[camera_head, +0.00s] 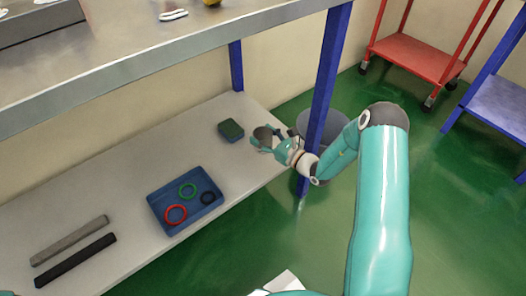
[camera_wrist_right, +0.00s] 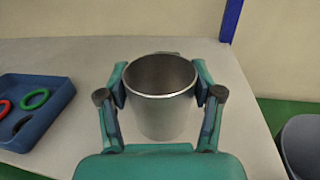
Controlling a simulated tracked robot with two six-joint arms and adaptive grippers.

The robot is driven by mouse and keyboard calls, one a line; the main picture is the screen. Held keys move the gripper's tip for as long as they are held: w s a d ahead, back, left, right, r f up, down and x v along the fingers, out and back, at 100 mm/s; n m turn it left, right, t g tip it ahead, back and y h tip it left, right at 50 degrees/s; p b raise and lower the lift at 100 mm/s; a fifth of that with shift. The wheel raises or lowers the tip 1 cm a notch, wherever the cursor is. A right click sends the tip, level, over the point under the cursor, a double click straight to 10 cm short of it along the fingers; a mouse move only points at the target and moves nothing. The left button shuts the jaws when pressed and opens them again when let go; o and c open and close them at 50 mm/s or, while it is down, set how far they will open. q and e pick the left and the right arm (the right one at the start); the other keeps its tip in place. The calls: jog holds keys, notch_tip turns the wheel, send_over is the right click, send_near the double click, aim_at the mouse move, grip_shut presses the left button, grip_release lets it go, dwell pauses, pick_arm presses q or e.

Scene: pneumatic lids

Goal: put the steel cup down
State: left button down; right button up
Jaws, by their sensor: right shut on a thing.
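The steel cup (camera_wrist_right: 161,102) is upright between the fingers of my right gripper (camera_wrist_right: 160,100) in the right wrist view, with its open mouth facing up. My right gripper is shut on it. I cannot tell whether the cup's base touches the shelf. My left gripper is not in view.
A blue tray (camera_head: 160,203) with red, green and black rings stands left of the cup. A small dark box (camera_head: 231,130) is close by on the shelf. A blue post (camera_head: 327,80) and a grey bin (camera_head: 340,125) are beside my right arm. Two bars (camera_head: 75,260) lie front left.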

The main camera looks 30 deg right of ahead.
jog(key=shift+f+b, duration=0.95)
jog(key=shift+f, duration=1.65)
jog(key=shift+f, duration=0.1)
jog(key=o, duration=1.2)
